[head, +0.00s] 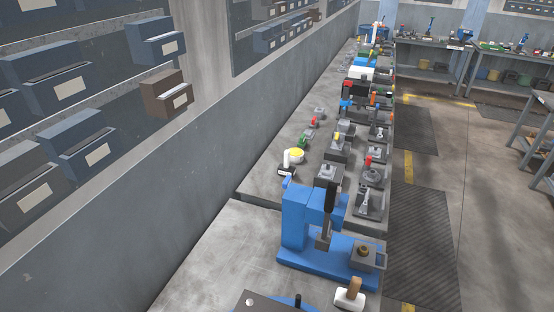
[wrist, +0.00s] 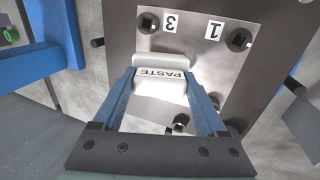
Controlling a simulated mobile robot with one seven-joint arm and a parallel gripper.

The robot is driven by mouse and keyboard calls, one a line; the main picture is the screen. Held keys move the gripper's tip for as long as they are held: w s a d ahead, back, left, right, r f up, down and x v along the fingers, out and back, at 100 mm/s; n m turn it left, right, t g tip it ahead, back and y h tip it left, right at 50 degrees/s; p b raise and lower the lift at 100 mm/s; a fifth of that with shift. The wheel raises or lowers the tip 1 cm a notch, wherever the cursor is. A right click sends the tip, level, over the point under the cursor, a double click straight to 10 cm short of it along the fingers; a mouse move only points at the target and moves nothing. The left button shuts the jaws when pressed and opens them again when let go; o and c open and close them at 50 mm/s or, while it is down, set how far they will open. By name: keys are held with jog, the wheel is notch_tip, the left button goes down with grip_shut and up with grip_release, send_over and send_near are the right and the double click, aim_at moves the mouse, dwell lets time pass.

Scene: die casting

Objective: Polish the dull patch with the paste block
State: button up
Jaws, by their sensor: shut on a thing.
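In the wrist view, my gripper (wrist: 160,82) has its two blue fingers shut on a white paste block (wrist: 161,75) lettered "PASTE". The block is over a shiny metal plate (wrist: 207,62) marked 3 and 1, set in a darker frame (wrist: 122,15). I cannot tell whether the block touches the plate. No dull patch can be made out clearly; the block and fingers hide part of the plate. A dark plate with a black pin (head: 272,303) shows at the bottom edge of the head view. My gripper is not visible in the head view.
A blue press (head: 322,235) stands on the bench, with a white block with a wooden handle (head: 350,294) in front of it. Part of a blue thing (wrist: 48,40) is at the left of the wrist view. Bare bench (head: 215,260) lies left of the press; several tools stand beyond.

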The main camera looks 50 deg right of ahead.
jog(key=shift+f, duration=0.45)
jog(key=shift+s+a+r+p, duration=0.15)
jog(key=shift+a+p, duration=0.15)
jog(key=shift+a, duration=0.15)
jog(key=shift+s+a+r+p, duration=0.1)
jog(key=shift+s+a+p, duration=0.05)
jog(key=shift+a+p, duration=0.2)
jog(key=shift+s+a+p, duration=0.3)
jog(key=shift+a+p, duration=0.1)
jog(key=shift+a, duration=0.3)
jog(key=shift+s+a+f, duration=0.1)
jog(key=shift+a+f, duration=0.05)
jog(key=shift+a, duration=0.05)
jog(key=shift+f, duration=0.15)
jog(key=shift+w+d+f, duration=0.1)
jog(key=shift+w+d, duration=0.2)
jog(key=shift+d, duration=0.5)
jog(key=shift+w+d+f, duration=0.1)
jog(key=shift+w+d, duration=0.2)
jog(key=shift+d, duration=0.5)
jog(key=shift+r, duration=0.1)
jog(key=shift+s+a+p, duration=0.1)
jog(key=shift+p, duration=0.2)
